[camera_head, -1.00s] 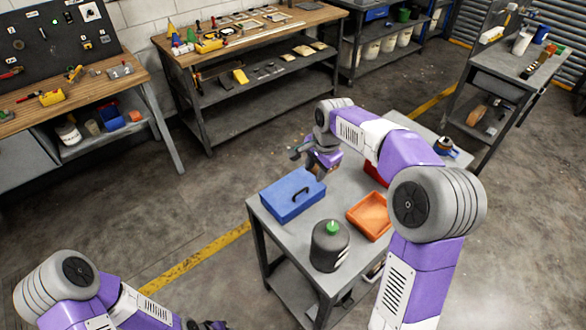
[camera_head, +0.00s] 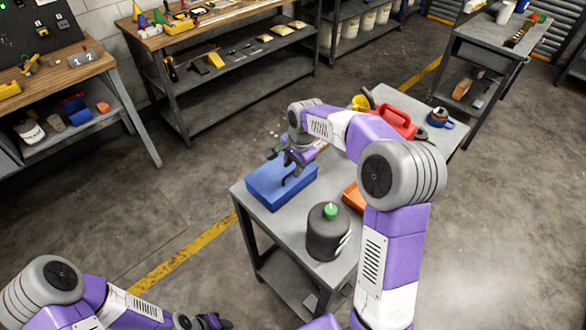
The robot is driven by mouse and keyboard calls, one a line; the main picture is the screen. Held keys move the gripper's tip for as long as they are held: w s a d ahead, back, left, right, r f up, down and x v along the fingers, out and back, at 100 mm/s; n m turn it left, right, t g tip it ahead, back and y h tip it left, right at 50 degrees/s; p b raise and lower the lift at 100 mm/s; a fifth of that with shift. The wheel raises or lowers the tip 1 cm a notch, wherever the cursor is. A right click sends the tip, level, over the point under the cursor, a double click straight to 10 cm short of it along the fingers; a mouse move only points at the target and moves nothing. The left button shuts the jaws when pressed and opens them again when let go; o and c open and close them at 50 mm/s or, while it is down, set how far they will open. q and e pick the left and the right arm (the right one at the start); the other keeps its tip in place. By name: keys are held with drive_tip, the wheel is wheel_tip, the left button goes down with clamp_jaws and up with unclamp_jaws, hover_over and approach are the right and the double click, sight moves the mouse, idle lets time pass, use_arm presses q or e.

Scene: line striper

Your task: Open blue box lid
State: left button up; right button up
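The blue box (camera_head: 262,197) sits on the left end of the grey table, with its lid down. My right gripper (camera_head: 280,166) is above the box's back part, pointing down at the lid. Its dark fingers look spread apart, with nothing seen between them. The dark handle on the lid is mostly hidden by or merged with the gripper, and I cannot tell whether they touch. My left gripper (camera_head: 214,321) is at the bottom edge, low and away from the table, only partly seen.
A dark canister with a green cap (camera_head: 328,235) stands in front of the box. An orange tray (camera_head: 354,197) is partly hidden behind my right arm. A red case (camera_head: 395,120) and a blue-based round item (camera_head: 438,118) are farther back. Floor left of the table is clear.

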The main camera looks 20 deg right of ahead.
drive_tip(key=shift+w+f, duration=0.1)
drive_tip(key=shift+f, duration=0.5)
clamp_jaws()
idle(1.1)
